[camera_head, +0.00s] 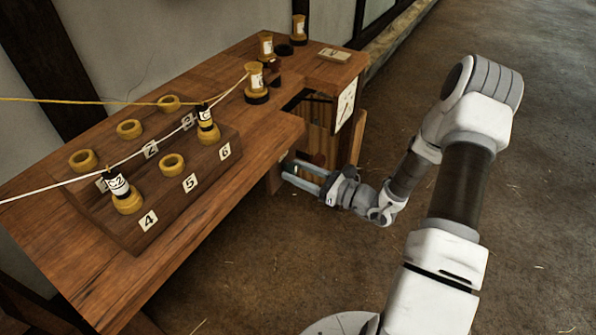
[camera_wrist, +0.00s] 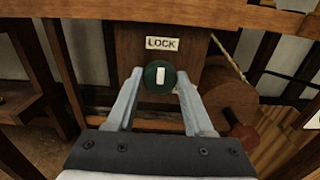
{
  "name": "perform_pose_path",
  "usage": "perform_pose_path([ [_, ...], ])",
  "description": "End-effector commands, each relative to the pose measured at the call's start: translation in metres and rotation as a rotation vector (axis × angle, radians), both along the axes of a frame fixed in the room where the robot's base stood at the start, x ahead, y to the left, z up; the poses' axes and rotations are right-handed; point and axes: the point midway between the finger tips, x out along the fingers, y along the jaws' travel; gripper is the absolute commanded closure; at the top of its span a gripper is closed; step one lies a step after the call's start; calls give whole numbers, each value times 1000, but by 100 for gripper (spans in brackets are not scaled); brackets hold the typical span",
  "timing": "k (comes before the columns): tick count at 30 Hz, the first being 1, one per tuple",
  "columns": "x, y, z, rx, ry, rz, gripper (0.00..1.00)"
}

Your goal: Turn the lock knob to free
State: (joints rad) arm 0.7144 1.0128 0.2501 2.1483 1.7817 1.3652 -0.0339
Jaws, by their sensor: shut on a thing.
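The lock knob (camera_wrist: 160,83) shows in the wrist view as a dark green disc with a white bar that stands upright in the picture. It sits on a wooden panel under a white label reading LOCK (camera_wrist: 162,44). My gripper (camera_wrist: 160,80) has one finger on each side of the knob and is shut on it. In the head view my gripper (camera_head: 288,172) reaches in at the right end of the bench, below its top. The knob is not clear in that view.
The wooden bench (camera_head: 262,125) carries a block with numbered places, yellow rings and labelled bobbins. A yellow rope (camera_head: 120,101) and a white rope (camera_head: 60,184) cross over it. An open compartment (camera_head: 318,118) is at the bench's right end. The floor to the right is clear.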

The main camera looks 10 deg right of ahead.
Motion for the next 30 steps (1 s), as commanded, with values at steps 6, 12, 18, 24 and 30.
perform_pose_path([
  [6,0,-1,2,61,62,-2,100],
  [12,-1,0,4,168,171,-1,100],
  [18,-1,-1,3,303,304,-3,100],
  [24,-1,0,3,438,439,-1,100],
  [30,-1,0,2,571,574,-1,100],
])
